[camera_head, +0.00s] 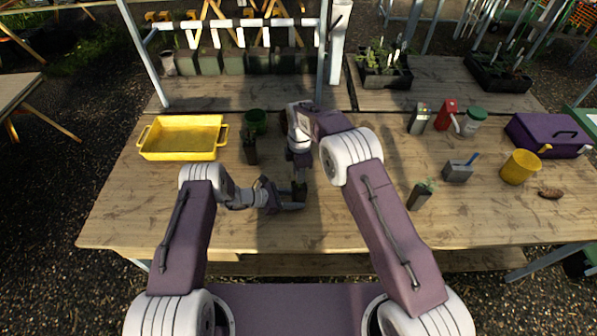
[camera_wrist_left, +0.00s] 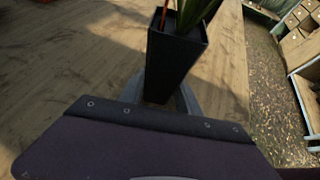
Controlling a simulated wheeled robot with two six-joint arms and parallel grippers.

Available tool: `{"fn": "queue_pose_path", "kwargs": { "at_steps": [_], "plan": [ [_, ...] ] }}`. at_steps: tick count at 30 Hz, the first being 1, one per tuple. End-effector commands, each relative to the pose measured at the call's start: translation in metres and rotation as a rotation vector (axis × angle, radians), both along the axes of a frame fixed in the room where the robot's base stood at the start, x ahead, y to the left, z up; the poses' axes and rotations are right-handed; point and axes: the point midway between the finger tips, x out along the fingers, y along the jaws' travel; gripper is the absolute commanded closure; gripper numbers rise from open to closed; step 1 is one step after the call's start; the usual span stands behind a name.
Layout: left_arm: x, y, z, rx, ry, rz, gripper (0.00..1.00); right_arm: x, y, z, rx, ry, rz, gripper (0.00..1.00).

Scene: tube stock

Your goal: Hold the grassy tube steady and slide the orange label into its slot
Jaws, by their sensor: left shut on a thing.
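The grassy tube (camera_wrist_left: 174,62), a dark square tapered pot with long green leaves, stands between my left gripper's fingers (camera_wrist_left: 165,98) in the left wrist view. In the head view my left gripper (camera_head: 293,200) is low at the middle of the table, shut on the tube, which is mostly hidden there. A thin red-orange strip (camera_wrist_left: 163,14), probably the label, rises at the left of the tube's top; its lower end and any slot are unclear. My right gripper (camera_head: 300,166) points down just above the left one; its fingers are too small and dark to read.
A dark tube (camera_head: 250,152) and a green pot (camera_head: 256,121) stand left of my grippers, beyond them a yellow tray (camera_head: 181,153). To the right are another planted tube (camera_head: 419,196), a grey holder (camera_head: 457,171), a yellow bucket (camera_head: 520,167) and a purple box (camera_head: 546,137). The front table edge is clear.

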Motion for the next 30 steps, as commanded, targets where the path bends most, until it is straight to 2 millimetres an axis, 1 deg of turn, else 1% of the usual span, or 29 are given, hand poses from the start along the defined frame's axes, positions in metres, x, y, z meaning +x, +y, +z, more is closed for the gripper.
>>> {"fn": "queue_pose_path", "kwargs": {
  "at_steps": [7, 10, 11, 18, 21, 25, 30],
  "plan": [
    [0.000, 0.000, 0.000, -0.001, 0.000, 0.000, 0.83, 0.000, 0.000, 0.001, 0.000, 0.000, 0.000, 0.74],
    [0.000, 0.000, 0.000, -0.001, 0.000, 0.000, 0.83, 0.001, 0.000, 0.009, 0.000, -0.001, 0.000, 0.74],
    [0.000, 0.000, 0.000, -0.001, 0.000, 0.000, 0.83, 0.001, 0.000, 0.014, 0.001, -0.003, 0.000, 0.74],
    [0.000, 0.000, 0.000, -0.001, 0.000, 0.000, 0.83, 0.002, -0.002, 0.075, 0.001, -0.005, 0.000, 0.74],
    [0.000, 0.000, 0.000, -0.001, 0.000, 0.000, 0.83, 0.002, -0.003, 0.096, 0.001, -0.003, 0.000, 0.74],
    [0.000, 0.000, 0.000, -0.001, 0.000, 0.000, 0.83, 0.002, -0.003, 0.114, 0.000, -0.001, 0.000, 0.74],
    [0.000, 0.000, 0.000, -0.001, 0.000, 0.000, 0.83, 0.001, -0.003, 0.121, 0.000, 0.000, 0.000, 0.74]
  ]
}}
